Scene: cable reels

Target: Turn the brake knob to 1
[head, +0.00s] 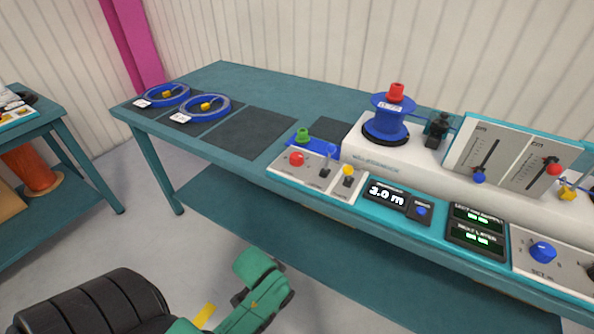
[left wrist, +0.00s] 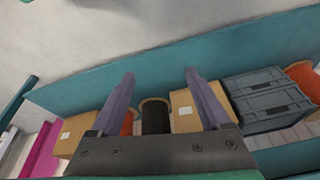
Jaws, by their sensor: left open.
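A blue knob (head: 543,252) sits on a pale panel at the right end of the bench console. Part of my green arm shows at the bottom of the head view, well away from the knob. My right gripper is not in view.
The console carries a blue reel (head: 389,118), two sliders on a tilted panel (head: 509,157), a 3.0 m display (head: 386,196) and small switches. Blue cable coils (head: 205,108) lie at the bench's left. A grey crate (left wrist: 268,101) stands on the shelf.

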